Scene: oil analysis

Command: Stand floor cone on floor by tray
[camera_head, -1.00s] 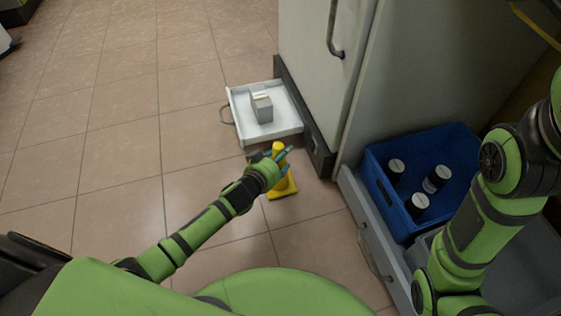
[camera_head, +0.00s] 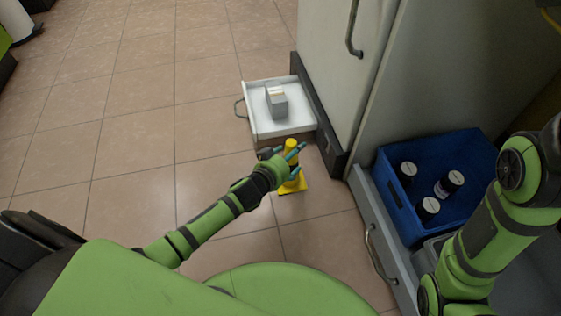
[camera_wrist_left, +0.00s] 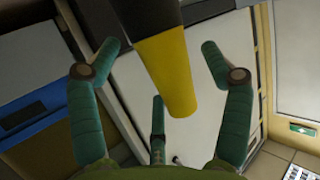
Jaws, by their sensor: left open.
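The yellow floor cone (camera_head: 292,187) stands upright on the tiled floor, just in front of the white tray (camera_head: 256,112). My left gripper (camera_head: 298,158) is open at the cone's upper part, with its fingers spread beside it. In the left wrist view the yellow cone (camera_wrist_left: 168,80) lies between the spread fingers of the left gripper (camera_wrist_left: 160,52), with visible gaps on both sides. The left hand hides part of the cone in the head view. My right arm shows at the right, but its gripper is out of view.
A grey box (camera_head: 278,105) stands in the tray. A pale cabinet (camera_head: 335,90) rises behind it. A blue crate (camera_head: 398,203) with black bottles sits at the right above a grey drawer with a handle (camera_head: 378,255). Open floor (camera_head: 120,150) lies to the left.

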